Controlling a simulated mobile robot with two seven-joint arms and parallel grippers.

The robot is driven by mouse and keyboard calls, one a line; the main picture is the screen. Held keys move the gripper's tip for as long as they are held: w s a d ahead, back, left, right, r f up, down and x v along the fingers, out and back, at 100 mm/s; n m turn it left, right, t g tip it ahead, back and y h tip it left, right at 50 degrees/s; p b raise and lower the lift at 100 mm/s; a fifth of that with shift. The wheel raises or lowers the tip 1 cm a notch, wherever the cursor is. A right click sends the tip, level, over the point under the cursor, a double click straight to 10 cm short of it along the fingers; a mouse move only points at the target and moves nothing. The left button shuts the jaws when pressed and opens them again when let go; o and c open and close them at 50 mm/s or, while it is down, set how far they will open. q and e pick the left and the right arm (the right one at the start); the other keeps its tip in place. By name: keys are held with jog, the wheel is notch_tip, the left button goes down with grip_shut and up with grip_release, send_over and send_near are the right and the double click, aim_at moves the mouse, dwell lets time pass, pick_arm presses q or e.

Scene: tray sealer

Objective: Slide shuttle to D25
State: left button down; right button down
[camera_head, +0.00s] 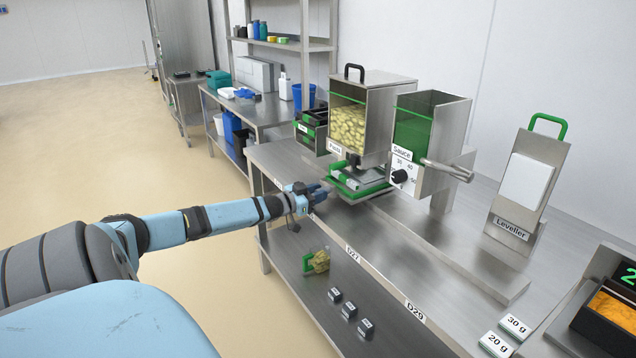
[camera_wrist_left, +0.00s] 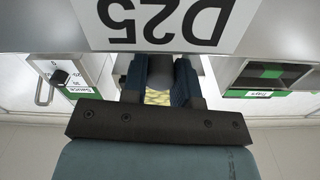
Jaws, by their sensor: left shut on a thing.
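The shuttle (camera_head: 372,188), a green-framed carriage, sits on the steel bench beneath the Pasta hopper (camera_head: 374,92). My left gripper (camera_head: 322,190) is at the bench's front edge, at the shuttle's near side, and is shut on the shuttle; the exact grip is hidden. In the left wrist view the blue fingers (camera_wrist_left: 159,78) point away from the camera, with something pale yellow between them. The D25 label (camera_wrist_left: 160,22) shows upside down just beyond the fingers. In the head view my gripper hides that part of the edge. My right gripper is not in view.
The Sauce dispenser (camera_head: 428,140) stands right of the hopper, its lever sticking out. The Leveller (camera_head: 528,180) is farther right. Edge labels D27 (camera_head: 352,254) and D29 (camera_head: 415,312) run along the front. A bare raised steel strip (camera_head: 450,240) extends right. Small weights (camera_head: 349,310) lie on the lower shelf.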

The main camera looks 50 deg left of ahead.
pick_arm(q)
jog(key=c, duration=0.9)
grip_release()
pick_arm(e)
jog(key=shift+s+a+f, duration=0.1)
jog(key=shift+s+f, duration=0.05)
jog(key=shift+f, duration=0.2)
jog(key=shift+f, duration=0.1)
pick_arm(q)
jog(key=shift+s, duration=0.35)
jog(key=s+p, duration=0.1)
jog(key=s, duration=0.3)
jog(key=s+p, duration=0.2)
jog(key=s, duration=0.2)
jog(key=s+a+p, duration=0.1)
jog(key=s+p, duration=0.1)
jog(key=s, duration=0.3)
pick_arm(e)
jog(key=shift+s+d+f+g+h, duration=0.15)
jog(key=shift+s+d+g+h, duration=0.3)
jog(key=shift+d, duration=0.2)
